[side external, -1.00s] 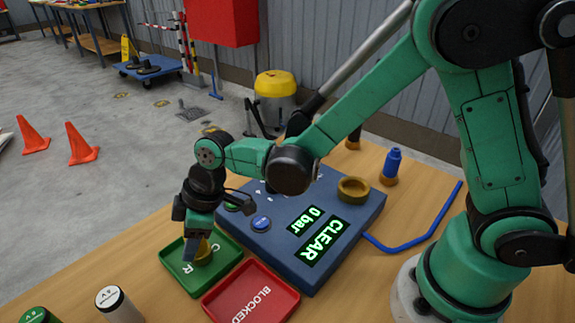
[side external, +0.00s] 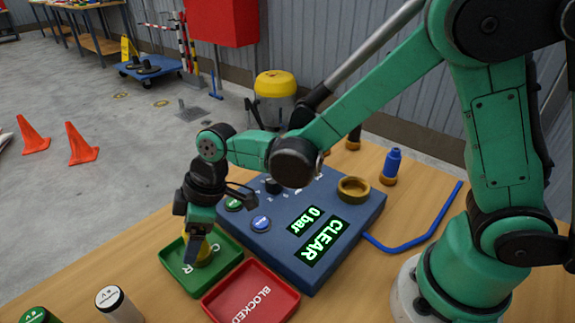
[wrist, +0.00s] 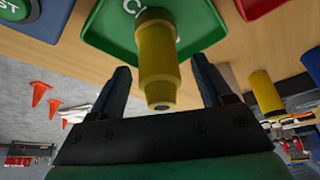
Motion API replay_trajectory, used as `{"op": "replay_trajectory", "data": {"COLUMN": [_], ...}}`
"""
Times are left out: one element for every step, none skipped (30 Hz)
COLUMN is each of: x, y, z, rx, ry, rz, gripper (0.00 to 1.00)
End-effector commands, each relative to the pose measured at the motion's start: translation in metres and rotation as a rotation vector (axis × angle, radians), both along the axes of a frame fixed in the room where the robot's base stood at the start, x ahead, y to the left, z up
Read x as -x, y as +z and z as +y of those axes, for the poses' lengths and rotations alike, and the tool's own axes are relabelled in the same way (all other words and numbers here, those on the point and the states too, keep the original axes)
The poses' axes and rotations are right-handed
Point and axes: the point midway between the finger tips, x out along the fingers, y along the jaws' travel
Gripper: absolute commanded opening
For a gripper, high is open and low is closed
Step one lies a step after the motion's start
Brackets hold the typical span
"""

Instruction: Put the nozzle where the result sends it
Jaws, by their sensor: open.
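The yellow-brown nozzle (wrist: 158,60) stands upright in the green tray (wrist: 107,35), whose lettering is partly hidden. In the side external view the nozzle (side external: 205,254) shows only partly, behind my fingers, in the same green tray (side external: 181,269). My gripper (wrist: 161,72) is open, with one finger on each side of the nozzle and a gap visible on both sides. My gripper (side external: 196,244) is low over the tray in the side external view. The blue console (side external: 340,262) has a lit display (side external: 321,239) reading "0 bar" and "CLEAR".
A red tray (side external: 222,300) marked BLOCKED lies empty next to the green one. A brass ring (side external: 354,188) sits on the console. A blue bottle-shaped piece (side external: 391,165) and a blue hose (side external: 411,244) are behind. White (side external: 120,306) and green (side external: 38,315) cylinders stand front left.

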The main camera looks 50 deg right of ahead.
Motion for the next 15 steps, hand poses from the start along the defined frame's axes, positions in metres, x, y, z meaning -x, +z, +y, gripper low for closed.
{"op": "replay_trajectory", "data": {"x": [0.002,0.003,0.005,0.006,0.007,0.008,0.010,0.011,0.013,0.013,0.015,0.016,0.018,0.019,0.019], "y": [0.007,0.011,0.017,0.022,0.027,0.034,0.039,0.044,0.050,0.056,0.061,0.067,0.071,0.075,0.081], "z": [-0.003,-0.004,-0.006,-0.008,-0.010,-0.012,-0.014,-0.016,-0.018,-0.020,-0.022,-0.024,-0.025,-0.027,-0.029], "rx": [0.000,0.000,0.000,0.000,0.000,0.000,0.000,0.000,0.000,0.000,0.000,0.001,0.001,0.001,0.001], "ry": [-0.002,-0.002,-0.002,-0.002,-0.002,-0.001,-0.001,-0.001,-0.002,-0.002,-0.002,-0.001,-0.001,-0.001,-0.001], "rz": [0.001,0.001,0.001,0.001,0.001,0.000,0.000,0.000,0.001,0.001,0.001,0.001,0.001,0.001,0.001], "gripper": [0.72,0.72,0.72,0.72,0.72,0.72,0.72,0.72,0.72,0.72,0.72,0.72,0.72,0.72,0.72]}}
